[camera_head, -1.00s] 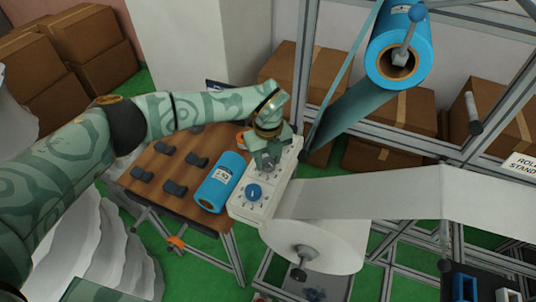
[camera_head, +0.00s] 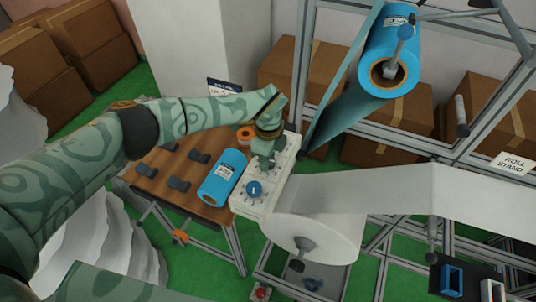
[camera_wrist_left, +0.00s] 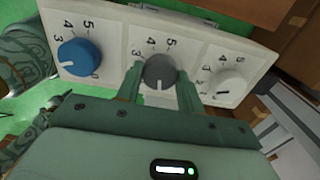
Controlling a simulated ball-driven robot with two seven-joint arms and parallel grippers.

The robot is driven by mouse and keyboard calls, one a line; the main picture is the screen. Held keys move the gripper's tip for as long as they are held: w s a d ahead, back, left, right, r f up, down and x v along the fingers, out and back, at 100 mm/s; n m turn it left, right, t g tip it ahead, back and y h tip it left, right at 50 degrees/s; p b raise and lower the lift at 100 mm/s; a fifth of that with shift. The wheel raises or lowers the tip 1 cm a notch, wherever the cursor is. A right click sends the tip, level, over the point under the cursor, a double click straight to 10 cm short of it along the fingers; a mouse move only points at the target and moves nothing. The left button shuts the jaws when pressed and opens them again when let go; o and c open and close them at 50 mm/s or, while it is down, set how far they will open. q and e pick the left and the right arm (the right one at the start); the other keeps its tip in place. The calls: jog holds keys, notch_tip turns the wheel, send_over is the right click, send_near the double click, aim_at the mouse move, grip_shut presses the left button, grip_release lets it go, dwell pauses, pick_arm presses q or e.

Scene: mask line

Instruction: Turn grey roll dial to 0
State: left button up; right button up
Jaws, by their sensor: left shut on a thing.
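The grey roll dial (camera_wrist_left: 159,72) is the middle of three knobs on a white panel (camera_wrist_left: 110,23). In the left wrist view its white pointer mark faces down toward my gripper. The numbers 3, 4 and 5 show around its far side; lower numbers are hidden by my fingers. My left gripper (camera_wrist_left: 160,85) is shut on the grey dial, one finger on each side. In the head view my left gripper (camera_head: 265,160) reaches down onto the panel and mostly covers the dial. My right gripper is not in view.
A blue dial (camera_wrist_left: 79,57) and a white dial (camera_wrist_left: 229,82) flank the grey one closely. A blue roll (camera_head: 222,178) lies on the brown table (camera_head: 165,193) beside the panel. A white roll (camera_head: 325,238) hangs in front; another blue roll (camera_head: 395,50) hangs above on the frame.

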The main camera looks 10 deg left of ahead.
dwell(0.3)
pick_arm(q)
jog(key=o, duration=1)
notch_tip(320, 180, up, 16)
jog(key=shift+r, duration=0.15)
